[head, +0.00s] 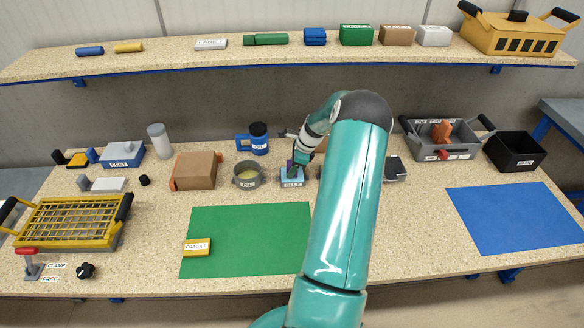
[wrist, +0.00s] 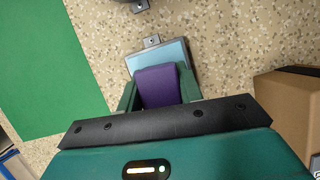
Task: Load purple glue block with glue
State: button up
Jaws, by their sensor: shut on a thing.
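The purple block (wrist: 158,84) is held between the two green fingers of my gripper (wrist: 159,92) in the wrist view. The light blue glue pad (wrist: 163,51) lies under and beyond the block there. In the head view, the glue pad (head: 292,180) sits on the table with a "GLUE" label on its front, and my gripper (head: 298,160) is directly over it, pointing down. Only a small dark purple bit of the block shows there. I cannot tell whether the block touches the pad.
A round bowl of yellowish liquid (head: 247,178) stands just left of the pad. A green mat (head: 245,240) lies in front, with a yellow "FRAGILE" block (head: 197,247) on it. A cardboard box (wrist: 290,105) is close to my gripper. My arm hides part of the table right of the pad.

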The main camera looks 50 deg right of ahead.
jog(key=shift+f, duration=0.1)
jog(key=shift+r, duration=3.55)
